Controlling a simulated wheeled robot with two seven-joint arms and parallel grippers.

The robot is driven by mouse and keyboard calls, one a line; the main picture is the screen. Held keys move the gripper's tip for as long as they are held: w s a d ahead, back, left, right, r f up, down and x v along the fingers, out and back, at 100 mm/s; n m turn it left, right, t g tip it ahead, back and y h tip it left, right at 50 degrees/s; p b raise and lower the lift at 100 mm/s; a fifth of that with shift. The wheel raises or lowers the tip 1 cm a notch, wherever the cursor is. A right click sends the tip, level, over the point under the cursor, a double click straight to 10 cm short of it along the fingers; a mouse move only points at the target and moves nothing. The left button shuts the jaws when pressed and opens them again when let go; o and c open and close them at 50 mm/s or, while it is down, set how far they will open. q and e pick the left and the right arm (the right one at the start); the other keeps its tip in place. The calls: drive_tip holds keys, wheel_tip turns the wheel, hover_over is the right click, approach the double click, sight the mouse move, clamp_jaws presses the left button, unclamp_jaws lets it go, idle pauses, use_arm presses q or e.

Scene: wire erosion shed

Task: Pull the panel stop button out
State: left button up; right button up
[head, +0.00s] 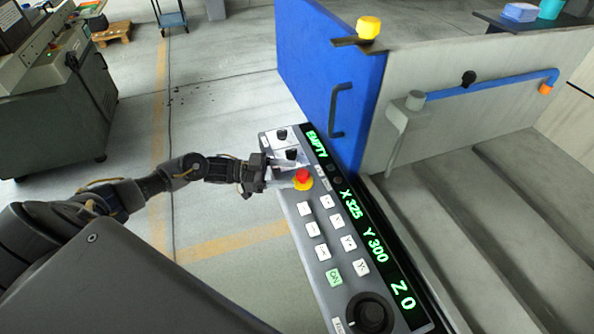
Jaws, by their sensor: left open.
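The panel stop button (303,177) is a red mushroom cap on a yellow collar, set in the grey control panel (313,268). Whether it is pressed in or out cannot be told from here. My left gripper (280,171) comes in from the left over the panel's edge and is open. Its fingertips are close to the left side of the button; whether they touch it is unclear. My right gripper is not in view.
The panel has black knobs (291,154), white keys, a large black dial (370,312) and a green-lettered display (359,225). A blue door (315,65) with a handle stands behind. A grey machine (60,110) stands at left; the floor between is clear.

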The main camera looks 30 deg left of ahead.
sight(303, 178)
use_arm(q)
drive_tip(key=shift+x, duration=1.2)
drive_tip(key=shift+w+d, duration=0.25)
drive_tip(key=shift+d, duration=0.25)
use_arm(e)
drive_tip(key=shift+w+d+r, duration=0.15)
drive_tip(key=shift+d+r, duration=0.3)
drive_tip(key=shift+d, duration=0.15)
